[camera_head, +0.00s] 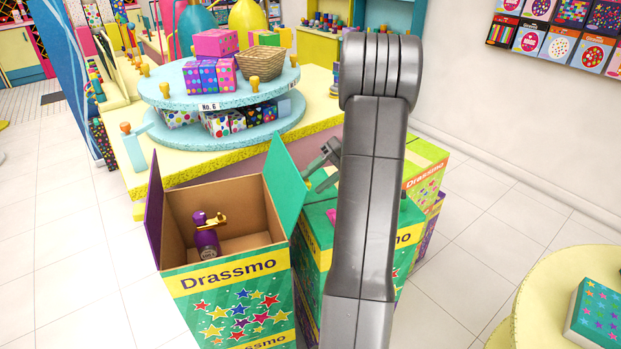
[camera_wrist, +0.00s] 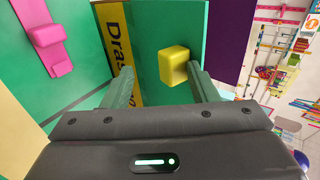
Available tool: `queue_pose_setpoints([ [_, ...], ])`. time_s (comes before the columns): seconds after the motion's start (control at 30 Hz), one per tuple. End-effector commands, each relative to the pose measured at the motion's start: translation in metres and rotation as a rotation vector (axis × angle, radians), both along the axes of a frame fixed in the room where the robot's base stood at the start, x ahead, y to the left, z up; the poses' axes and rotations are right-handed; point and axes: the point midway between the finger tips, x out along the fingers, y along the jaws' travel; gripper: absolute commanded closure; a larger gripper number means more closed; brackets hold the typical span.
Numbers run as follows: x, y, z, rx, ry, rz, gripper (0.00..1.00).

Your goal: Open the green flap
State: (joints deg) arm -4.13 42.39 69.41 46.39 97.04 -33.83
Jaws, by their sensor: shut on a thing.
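The green flap (camera_head: 287,187) stands raised along the right edge of an open Drassmo box (camera_head: 232,312), leaning slightly outward. In the wrist view, the flap (camera_wrist: 212,28) fills the middle and carries a yellow block handle (camera_wrist: 173,65) on its outer face. My gripper (camera_head: 325,160) is just right of the flap in the head view, partly hidden behind my arm. The exact contact on the left finger is unclear.
A purple flap (camera_head: 154,208) stands open on the box's left. A purple canister with a gold valve (camera_head: 207,240) is inside. A closed green box with a pink handle (camera_wrist: 48,45) is beside it. A yellow display counter (camera_head: 180,169) stands behind; the left floor is clear.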

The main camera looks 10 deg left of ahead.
Motion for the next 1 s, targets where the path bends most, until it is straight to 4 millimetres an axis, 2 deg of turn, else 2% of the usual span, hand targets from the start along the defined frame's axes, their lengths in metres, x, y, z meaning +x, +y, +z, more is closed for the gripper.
queue_pose_setpoints([
  [0.03,0.001,-0.003,-0.005,-0.005,0.008,0.001,0.56],
  [1.0,0.038,-0.061,0.002,0.002,0.000,0.000,0.56],
])
